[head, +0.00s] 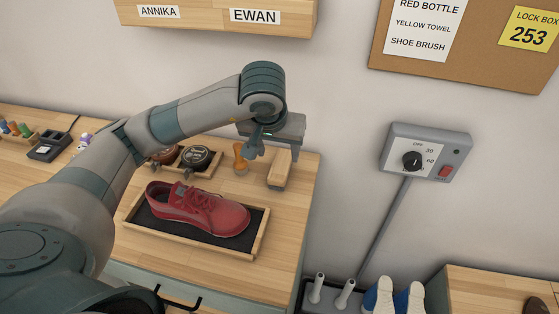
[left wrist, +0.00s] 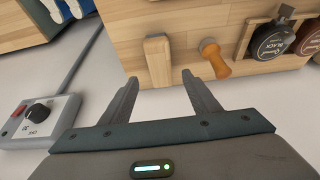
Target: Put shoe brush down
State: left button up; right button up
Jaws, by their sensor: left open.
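The shoe brush (head: 279,172), a pale wooden block, lies on the right part of the wooden worktop near its side edge. It also shows in the left wrist view (left wrist: 158,62), beyond the fingertips. My left gripper (head: 275,153) is above and just behind the brush in the head view. In the left wrist view its fingers (left wrist: 158,80) are spread apart with nothing between them. The brush appears free of the fingers and rests on the worktop. My right gripper is not in view.
A small orange-wood handled tool (head: 240,158) stands left of the brush, beside a tray with polish tins (head: 196,158). A red shoe (head: 198,209) sits on a black-matted tray (head: 257,240) in front. A dial box (head: 425,152) is on the wall at right.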

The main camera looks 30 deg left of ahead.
pick_arm(q)
jog(key=shift+v, duration=1.45)
